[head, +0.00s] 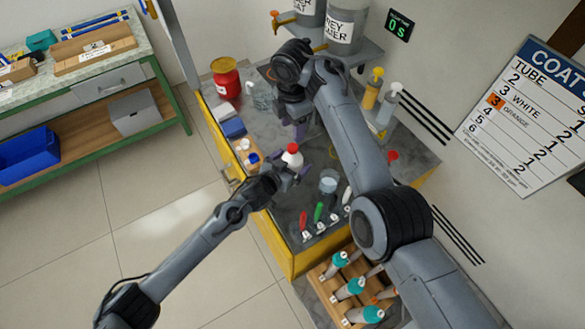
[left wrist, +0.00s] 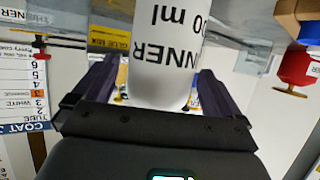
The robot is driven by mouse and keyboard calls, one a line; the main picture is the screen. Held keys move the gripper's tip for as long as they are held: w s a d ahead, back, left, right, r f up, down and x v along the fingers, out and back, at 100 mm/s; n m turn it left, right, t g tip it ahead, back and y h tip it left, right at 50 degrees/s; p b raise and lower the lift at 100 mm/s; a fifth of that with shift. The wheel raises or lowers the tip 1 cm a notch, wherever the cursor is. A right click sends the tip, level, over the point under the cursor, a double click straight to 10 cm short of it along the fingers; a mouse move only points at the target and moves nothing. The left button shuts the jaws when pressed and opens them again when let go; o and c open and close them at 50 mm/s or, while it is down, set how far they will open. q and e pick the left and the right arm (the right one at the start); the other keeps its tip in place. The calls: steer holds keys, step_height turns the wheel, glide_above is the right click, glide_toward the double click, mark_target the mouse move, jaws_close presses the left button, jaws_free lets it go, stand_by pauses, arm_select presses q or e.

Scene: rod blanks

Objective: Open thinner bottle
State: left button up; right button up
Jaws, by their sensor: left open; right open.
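The thinner bottle (head: 292,156) is white with a red cap and stands upright on the grey bench in the head view. Its printed white body (left wrist: 167,60) fills the middle of the left wrist view, where the lettering appears upside down. My left gripper (head: 290,174) is open at the bottle. In the left wrist view its two dark fingers (left wrist: 158,85) lie on either side of the body, with gaps visible; the cap is out of that view. My right gripper (head: 298,130) is open, pointing down a little behind and above the bottle, and holds nothing visible.
Pump bottles (head: 373,90) stand behind my right arm. A wooden rack (head: 325,290) is below.

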arm_select(q)
steer(key=shift+w+d+f, duration=0.2)
steer(key=shift+w+d, duration=0.05)
steer(key=shift+w, duration=0.1)
steer(key=shift+c, duration=0.2)
